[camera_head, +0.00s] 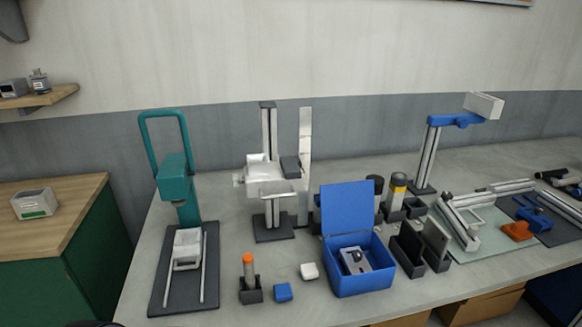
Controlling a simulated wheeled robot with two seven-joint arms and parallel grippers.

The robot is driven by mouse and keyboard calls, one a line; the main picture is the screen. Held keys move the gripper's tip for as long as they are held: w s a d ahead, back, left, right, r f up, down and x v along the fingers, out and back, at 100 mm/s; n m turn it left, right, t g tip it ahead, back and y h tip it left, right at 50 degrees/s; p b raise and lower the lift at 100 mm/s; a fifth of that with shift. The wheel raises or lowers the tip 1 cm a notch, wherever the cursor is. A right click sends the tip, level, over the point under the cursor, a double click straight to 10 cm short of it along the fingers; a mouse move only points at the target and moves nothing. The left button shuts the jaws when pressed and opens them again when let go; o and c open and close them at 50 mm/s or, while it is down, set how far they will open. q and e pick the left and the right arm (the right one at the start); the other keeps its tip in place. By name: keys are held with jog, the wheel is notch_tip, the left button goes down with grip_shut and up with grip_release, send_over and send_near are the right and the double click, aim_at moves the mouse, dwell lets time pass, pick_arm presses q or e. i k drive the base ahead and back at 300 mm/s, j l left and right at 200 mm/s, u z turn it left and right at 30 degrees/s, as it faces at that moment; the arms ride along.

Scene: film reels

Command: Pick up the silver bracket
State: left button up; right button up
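A small silver-grey metal piece with dark openings (368,259), which looks like the silver bracket, lies inside an open blue box (362,286). The box stands near the front of the grey table, and its blue lid (347,207) is raised upright at the back. The lower part of the metal piece is partly hidden by the box's front wall. Neither of my grippers is in view.
A teal press (174,178) stands at the left and a white stand (270,180) in the middle.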

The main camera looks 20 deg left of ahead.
aim_at(352, 268)
jog(key=i+l+u, duration=0.2)
jog(key=i+l, duration=0.2)
jog(key=l, duration=0.25)
jog(key=i+l+u, duration=0.1)
jog(key=i+l, duration=0.25)
jog(key=l, duration=0.3)
jog(key=i+l+u, duration=0.15)
jog(key=l, duration=0.2)
